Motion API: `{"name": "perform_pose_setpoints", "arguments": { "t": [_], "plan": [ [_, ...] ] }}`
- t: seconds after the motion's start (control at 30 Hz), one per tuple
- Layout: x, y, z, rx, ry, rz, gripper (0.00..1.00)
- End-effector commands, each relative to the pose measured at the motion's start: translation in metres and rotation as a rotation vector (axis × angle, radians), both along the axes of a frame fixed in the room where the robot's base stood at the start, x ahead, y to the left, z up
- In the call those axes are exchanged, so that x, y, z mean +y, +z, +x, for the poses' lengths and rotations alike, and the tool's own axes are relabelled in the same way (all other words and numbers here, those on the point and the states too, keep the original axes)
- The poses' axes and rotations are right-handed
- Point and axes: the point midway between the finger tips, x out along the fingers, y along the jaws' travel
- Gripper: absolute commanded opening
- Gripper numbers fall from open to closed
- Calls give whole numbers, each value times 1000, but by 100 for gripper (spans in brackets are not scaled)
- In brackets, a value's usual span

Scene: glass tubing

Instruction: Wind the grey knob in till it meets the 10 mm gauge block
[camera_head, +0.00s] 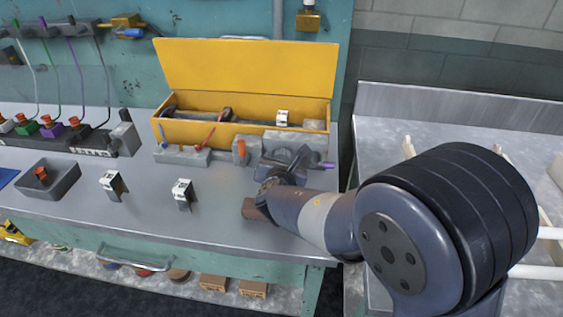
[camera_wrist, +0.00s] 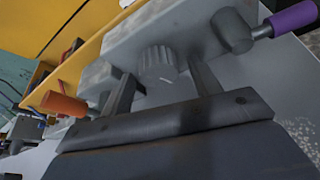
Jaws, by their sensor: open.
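The grey knob (camera_wrist: 157,62) is ribbed and sticks out of a grey block (camera_wrist: 117,42) in the wrist view. My gripper (camera_wrist: 160,78) is open, with one finger on each side of the knob; I cannot tell if either finger touches it. In the head view my gripper (camera_head: 284,168) is at the bench's right end, in front of the grey block, and the knob is hidden. White-labelled pieces stand on the bench, one at left (camera_head: 112,184) and one at centre (camera_head: 183,193); their labels are too small to read, so I cannot tell the 10 mm gauge block.
A purple handle (camera_wrist: 294,19) is close at the right of the knob, and an orange handle (camera_wrist: 63,103) is at the left. An open yellow box (camera_head: 196,131) stands behind. A grey tray (camera_head: 62,183) sits at left. The bench's front middle is mostly clear.

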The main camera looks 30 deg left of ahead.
Motion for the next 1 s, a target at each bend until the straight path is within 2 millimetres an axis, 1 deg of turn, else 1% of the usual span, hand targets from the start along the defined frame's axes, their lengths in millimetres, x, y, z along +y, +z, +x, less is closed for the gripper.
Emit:
{"name": "perform_pose_setpoints", "arguments": {
  "t": [0.2,0.73,1.0],
  "plan": [
    [0,0,0,0,0,0,58],
    [0,0,0,0,0,0,15],
    [0,-4,0,9,-2,38,15]
  ]
}}
